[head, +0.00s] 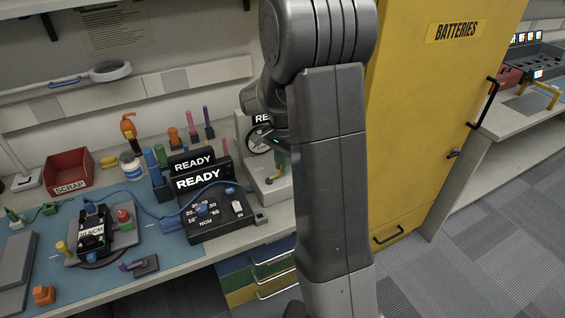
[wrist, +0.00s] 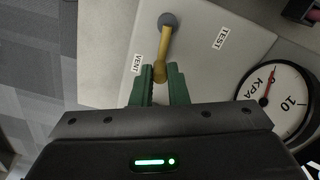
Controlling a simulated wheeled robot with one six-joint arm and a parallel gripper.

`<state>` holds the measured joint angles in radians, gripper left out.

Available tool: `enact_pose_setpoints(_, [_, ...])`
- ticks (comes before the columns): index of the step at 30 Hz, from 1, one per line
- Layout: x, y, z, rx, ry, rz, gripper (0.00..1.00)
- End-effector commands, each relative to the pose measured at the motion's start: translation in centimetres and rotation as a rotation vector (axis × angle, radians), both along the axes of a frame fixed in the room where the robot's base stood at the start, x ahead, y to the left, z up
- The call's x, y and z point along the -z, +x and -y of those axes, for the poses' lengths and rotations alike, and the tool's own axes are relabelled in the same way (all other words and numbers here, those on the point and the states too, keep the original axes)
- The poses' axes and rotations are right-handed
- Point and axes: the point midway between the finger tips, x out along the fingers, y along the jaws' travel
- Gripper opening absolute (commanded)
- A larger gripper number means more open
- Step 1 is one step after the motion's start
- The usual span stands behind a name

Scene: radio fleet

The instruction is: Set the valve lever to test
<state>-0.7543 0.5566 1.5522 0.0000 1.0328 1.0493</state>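The valve lever (wrist: 164,45) is a brass bar with a round grey end (wrist: 168,20) on a pale panel in the wrist view. Its thicker brass end lies between my gripper's green fingertips (wrist: 160,76). The fingers stand close on both sides of it; whether they press on it I cannot tell. A VENT label (wrist: 137,63) is left of the lever and a TEST label (wrist: 220,38) is to its right. In the head view the brass lever (head: 279,172) shows small below my gripper (head: 282,158), on the pale test unit, partly hidden by my arm.
A round KPA gauge (wrist: 277,95) is right of my gripper. In the head view, a black NCM unit with dials (head: 218,218) and READY displays stand left of the valve. A yellow BATTERIES cabinet (head: 420,110) stands right of my arm. A red scrap bin (head: 68,172) is far left.

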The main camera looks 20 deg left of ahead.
Motion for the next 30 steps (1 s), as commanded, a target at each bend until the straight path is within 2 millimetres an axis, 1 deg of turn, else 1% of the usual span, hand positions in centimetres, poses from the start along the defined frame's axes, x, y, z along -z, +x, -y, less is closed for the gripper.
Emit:
enact_pose_setpoints(8, [-0.1, 0.1, -0.2, -0.039, 0.000, 0.000, 0.00])
enact_pose_setpoints(14, [-0.1, 0.3, -0.7, -0.146, 0.000, 0.000, 0.00])
enact_pose_setpoints(30, [-0.1, 0.7, -2.9, -0.642, 0.001, 0.001, 0.00])
